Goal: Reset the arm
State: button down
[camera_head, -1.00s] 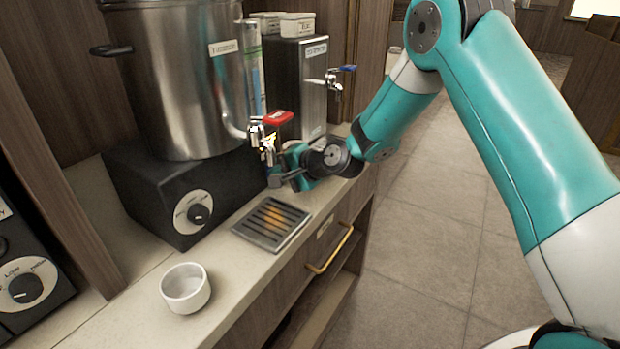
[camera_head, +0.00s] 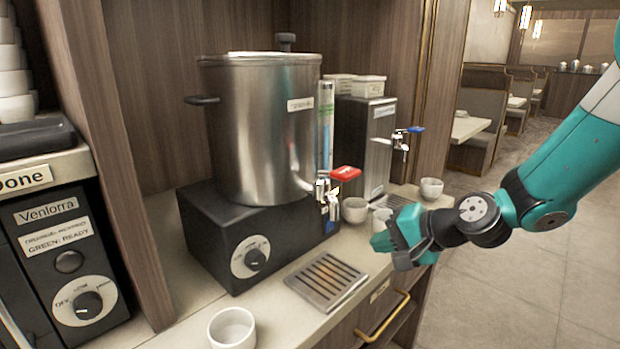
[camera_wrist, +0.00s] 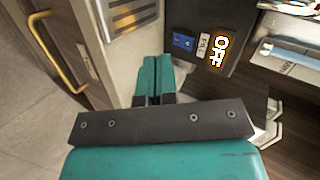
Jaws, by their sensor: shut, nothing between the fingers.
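My gripper (camera_head: 386,240) is at the front edge of the counter, right of the drip tray and in front of the steel pot's tap. In the wrist view my gripper (camera_wrist: 156,68) shows its two teal fingers pressed together with nothing between them. My arm reaches in from the right, clear of the drawer handle.
A large steel pot (camera_head: 262,130) with a red-handled tap (camera_head: 345,173) stands on a black heater (camera_head: 240,225). A slotted drip tray (camera_head: 327,280) and a white cup (camera_head: 232,328) are on the counter. Another cup (camera_head: 432,188) stands farther back. Open floor lies right.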

jog(key=s+a+r+n+g+p, duration=0.2)
jog(key=s+a+r+n+g, duration=0.15)
jog(key=s+r+n, duration=0.45)
jog(key=s+r+n+g+h, duration=0.1)
jog(key=s+n+g+h, duration=0.1)
jog(key=s, duration=0.7)
jog(key=s+d+r+n+g+h+p, duration=0.1)
jog(key=s+n, duration=0.3)
jog(key=s, duration=0.5)
jog(key=shift+s+d+r+g+h, duration=0.15)
jog(key=shift+s+r+g+h, duration=0.25)
jog(key=shift+r+h, duration=0.2)
